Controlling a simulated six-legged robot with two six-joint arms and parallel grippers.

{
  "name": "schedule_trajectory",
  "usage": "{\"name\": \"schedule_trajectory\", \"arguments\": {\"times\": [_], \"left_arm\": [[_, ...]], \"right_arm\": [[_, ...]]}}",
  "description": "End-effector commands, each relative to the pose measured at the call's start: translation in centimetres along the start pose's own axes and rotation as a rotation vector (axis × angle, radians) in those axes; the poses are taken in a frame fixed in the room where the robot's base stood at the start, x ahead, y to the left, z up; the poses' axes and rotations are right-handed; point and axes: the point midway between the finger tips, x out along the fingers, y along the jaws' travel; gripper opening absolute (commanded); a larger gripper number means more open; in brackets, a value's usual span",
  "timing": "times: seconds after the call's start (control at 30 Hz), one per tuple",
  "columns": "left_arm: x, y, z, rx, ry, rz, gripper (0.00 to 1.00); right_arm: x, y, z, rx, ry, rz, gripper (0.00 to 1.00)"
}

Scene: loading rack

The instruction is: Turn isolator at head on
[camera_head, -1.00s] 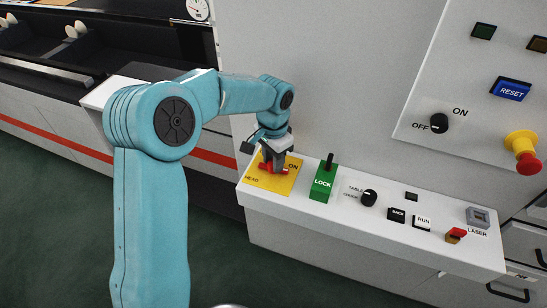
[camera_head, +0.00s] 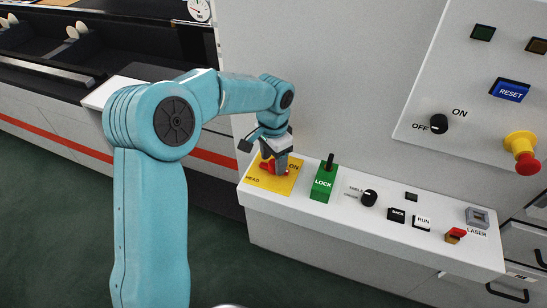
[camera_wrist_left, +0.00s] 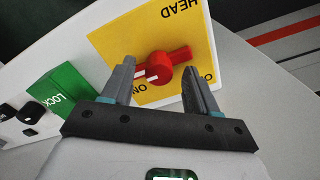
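The head isolator is a red rotary handle (camera_head: 267,168) on a yellow plate (camera_head: 262,183) marked HEAD and ON, at the left end of the white console. In the left wrist view, the red handle (camera_wrist_left: 163,64) lies slantwise, its white-marked end towards the ON label. My left gripper (camera_head: 275,168) is over the plate. In the left wrist view its fingers (camera_wrist_left: 158,72) are spread, one near each end of the handle. I cannot tell whether they touch it. In the head view the fingers hide part of the handle. My right gripper is not in view.
Right of the plate are a green LOCK block (camera_head: 323,184) with a black lever, a black knob (camera_head: 369,198), BACK and RUN buttons and a LASER switch (camera_head: 456,235). A wall panel (camera_head: 460,110) stands above right. The console's grey back wall is behind the gripper.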

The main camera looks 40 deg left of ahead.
Motion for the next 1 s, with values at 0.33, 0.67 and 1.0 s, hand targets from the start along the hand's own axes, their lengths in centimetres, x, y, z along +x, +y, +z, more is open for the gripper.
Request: {"name": "schedule_trajectory", "arguments": {"times": [0.33,0.67,1.0], "left_arm": [[-3.0,0.1,0.0,-0.001,0.003,0.000,0.59],[-11.8,0.1,0.0,0.000,0.004,-0.001,0.59],[-16.2,0.1,0.1,0.000,0.001,0.000,0.59]], "right_arm": [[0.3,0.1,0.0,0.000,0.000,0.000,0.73],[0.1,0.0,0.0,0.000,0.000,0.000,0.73],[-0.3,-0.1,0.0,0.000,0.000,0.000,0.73]]}}
